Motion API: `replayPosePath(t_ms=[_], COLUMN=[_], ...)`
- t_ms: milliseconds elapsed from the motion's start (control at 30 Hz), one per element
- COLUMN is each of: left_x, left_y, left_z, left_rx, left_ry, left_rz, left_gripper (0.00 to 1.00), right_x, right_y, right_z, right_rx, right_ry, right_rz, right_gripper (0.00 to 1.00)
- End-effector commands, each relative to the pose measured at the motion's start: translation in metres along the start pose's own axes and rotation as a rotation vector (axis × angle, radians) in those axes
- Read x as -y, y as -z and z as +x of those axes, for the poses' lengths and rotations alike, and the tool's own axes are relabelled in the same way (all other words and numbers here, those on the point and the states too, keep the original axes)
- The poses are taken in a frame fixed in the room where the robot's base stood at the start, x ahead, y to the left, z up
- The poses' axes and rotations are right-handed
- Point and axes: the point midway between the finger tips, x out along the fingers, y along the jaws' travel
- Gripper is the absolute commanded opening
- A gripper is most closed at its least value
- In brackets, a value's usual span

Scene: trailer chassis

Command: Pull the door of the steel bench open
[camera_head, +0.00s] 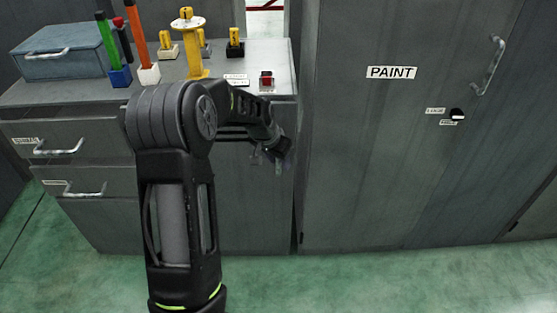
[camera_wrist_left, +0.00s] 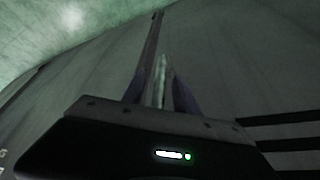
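The steel bench (camera_head: 285,84) stands at the left in the head view, a grey cabinet with drawers on its left side. Its grey door (camera_head: 240,205) is at the right of the drawers and looks shut, partly hidden by my left arm. My left gripper (camera_head: 274,156) is at the upper right of the door, beside the door's handle, which is mostly hidden there. In the left wrist view, a pale metal bar, apparently the handle (camera_wrist_left: 161,80), shows between the two fingers of the gripper (camera_wrist_left: 162,78). Whether the fingers press on it is unclear. My right gripper is out of view.
On the bench top stand a blue-grey box (camera_head: 62,52), several coloured tools on blocks, a yellow stand (camera_head: 190,50) and a small red-topped item (camera_head: 266,80). A tall cabinet marked PAINT (camera_head: 380,150) stands close on the right. The green floor (camera_head: 330,280) in front is clear.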

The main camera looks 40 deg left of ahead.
Motion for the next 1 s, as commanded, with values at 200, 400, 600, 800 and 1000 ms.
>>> replayPosePath(t_ms=[200, 400, 600, 800, 1000], left_x=[0.0, 0.0, 0.0001, 0.0002, 0.0002], left_y=[0.0, 0.0, -0.0001, -0.0001, -0.0001], left_z=[-0.0002, -0.0003, -0.0003, -0.0003, -0.0004], left_rx=[0.0, 0.0, 0.0, 0.0, 0.0], left_ry=[0.0, 0.0, 0.0, 0.0, 0.0], left_rz=[0.0, 0.0, 0.0, 0.0, 0.0], left_gripper=[0.24, 0.07, 0.0, 0.0, 0.0], right_x=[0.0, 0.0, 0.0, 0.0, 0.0], right_y=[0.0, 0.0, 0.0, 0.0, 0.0], right_z=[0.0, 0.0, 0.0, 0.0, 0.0], right_rx=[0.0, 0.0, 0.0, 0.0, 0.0], right_ry=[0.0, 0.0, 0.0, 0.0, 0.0], right_rz=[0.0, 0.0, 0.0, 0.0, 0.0], right_gripper=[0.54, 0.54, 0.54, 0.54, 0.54])
